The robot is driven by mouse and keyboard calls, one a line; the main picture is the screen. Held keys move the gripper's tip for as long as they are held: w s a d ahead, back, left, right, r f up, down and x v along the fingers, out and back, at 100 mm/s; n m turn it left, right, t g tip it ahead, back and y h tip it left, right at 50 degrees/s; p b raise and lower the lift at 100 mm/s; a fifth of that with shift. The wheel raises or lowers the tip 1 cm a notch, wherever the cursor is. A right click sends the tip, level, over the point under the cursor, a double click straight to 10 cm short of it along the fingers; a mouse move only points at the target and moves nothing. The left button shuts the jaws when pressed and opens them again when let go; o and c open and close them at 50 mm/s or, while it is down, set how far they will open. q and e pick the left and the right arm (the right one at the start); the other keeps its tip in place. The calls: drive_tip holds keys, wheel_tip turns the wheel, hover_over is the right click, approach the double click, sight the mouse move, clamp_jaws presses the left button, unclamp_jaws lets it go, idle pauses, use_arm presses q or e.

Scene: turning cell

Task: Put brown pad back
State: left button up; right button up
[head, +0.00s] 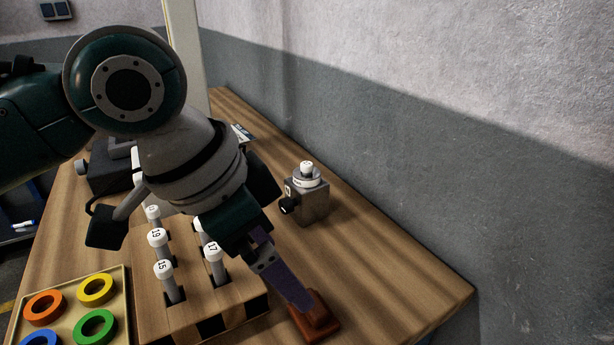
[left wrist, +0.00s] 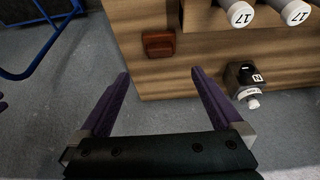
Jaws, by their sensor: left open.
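The brown pad (head: 318,318) is a small reddish-brown block on the wooden bench, beside the right end of the pin rack. It also shows in the left wrist view (left wrist: 158,43), ahead of my fingertips and roughly between their lines. My left gripper (head: 292,287) reaches down over the rack, with one purple finger overlapping the pad in the head view. The left wrist view shows both purple fingers (left wrist: 160,76) spread apart with nothing between them. Whether a finger touches the pad I cannot tell. My right gripper is not in view.
A wooden rack (head: 222,302) holds several white-capped numbered pins close under my left arm. A tray (head: 124,290) of coloured rings stands to its left. A grey block with a black knob (head: 312,205) stands behind. The bench is clear toward the right corner, beside the wall.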

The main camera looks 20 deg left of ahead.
use_arm(q)
drive_tip(key=s+a+f+n+y, duration=0.1)
drive_tip(key=s+a+n, duration=0.1)
drive_tip(key=s, duration=0.6)
drive_tip(key=s+a+f+n+y, duration=0.1)
drive_tip(key=s+a+n, duration=0.1)
drive_tip(key=s, duration=0.7)
drive_tip(key=shift+a+f+n+y, duration=0.15)
drive_tip(key=shift+f+n+y, duration=0.15)
drive_tip(key=shift+n, duration=0.5)
